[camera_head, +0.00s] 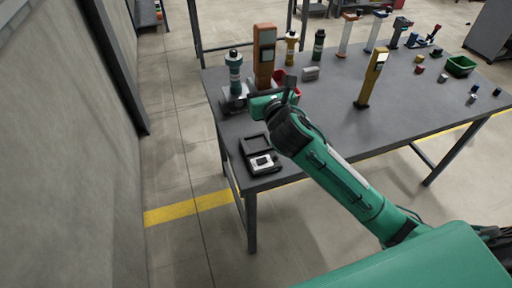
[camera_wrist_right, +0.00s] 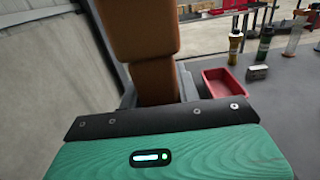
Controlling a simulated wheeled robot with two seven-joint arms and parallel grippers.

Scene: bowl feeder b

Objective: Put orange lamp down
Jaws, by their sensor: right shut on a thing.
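The orange lamp (camera_head: 264,56) is a tall upright post with a pale panel, at the left end of the grey table in the head view. In the right wrist view its orange body (camera_wrist_right: 155,85) stands between the dark fingers. My right gripper (camera_head: 268,97) is shut on its lower part. The gripper hides the lamp's foot, so I cannot tell whether it touches the table. My left gripper is not in view.
A teal-and-dark tower (camera_head: 235,75) stands close left of the lamp. A red bin (camera_wrist_right: 226,87) is just right of it. A yellow post (camera_head: 371,78) stands mid-table, and a black tray (camera_head: 254,146) lies at the near left corner. The table's middle (camera_head: 335,125) is clear.

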